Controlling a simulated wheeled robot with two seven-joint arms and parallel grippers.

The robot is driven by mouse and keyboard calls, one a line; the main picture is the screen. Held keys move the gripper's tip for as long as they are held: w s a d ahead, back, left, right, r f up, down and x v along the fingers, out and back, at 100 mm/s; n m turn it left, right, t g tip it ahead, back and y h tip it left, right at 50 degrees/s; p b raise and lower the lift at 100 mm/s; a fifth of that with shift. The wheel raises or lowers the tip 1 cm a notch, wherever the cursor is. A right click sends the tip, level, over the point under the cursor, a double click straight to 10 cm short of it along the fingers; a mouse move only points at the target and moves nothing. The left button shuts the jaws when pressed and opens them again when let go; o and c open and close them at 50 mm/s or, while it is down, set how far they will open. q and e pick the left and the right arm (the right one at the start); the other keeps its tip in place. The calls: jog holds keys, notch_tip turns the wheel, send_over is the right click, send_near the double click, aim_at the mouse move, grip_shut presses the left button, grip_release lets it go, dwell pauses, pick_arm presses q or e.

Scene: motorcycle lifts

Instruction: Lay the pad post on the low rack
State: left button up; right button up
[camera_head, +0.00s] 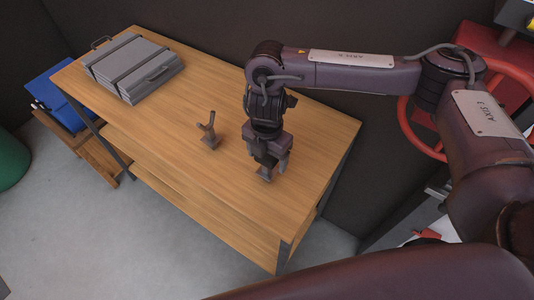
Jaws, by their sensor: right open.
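My right gripper (268,163) points down over the right half of the wooden rack top (180,85). Its jaws are open around or just above a small brown-grey piece (265,177), which stands on the wood and may be the pad post. The gripper hides most of this piece, and I cannot tell whether the fingers touch it. A second small post (209,136) with a forked, Y-shaped top stands upright to the left of the gripper, apart from it. My left gripper is out of view.
A grey strapped case (134,68) lies at the rack top's far left. A lower wooden shelf (185,200) runs beneath the top. A blue box (62,91) is beyond the left end. A red wheel (412,132) stands right, behind my arm. The top's middle is largely clear.

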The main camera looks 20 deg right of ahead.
jog(key=shift+r, duration=0.25)
notch_tip(320, 180, up, 12)
dwell(0.4)
jog(key=shift+f, duration=0.15)
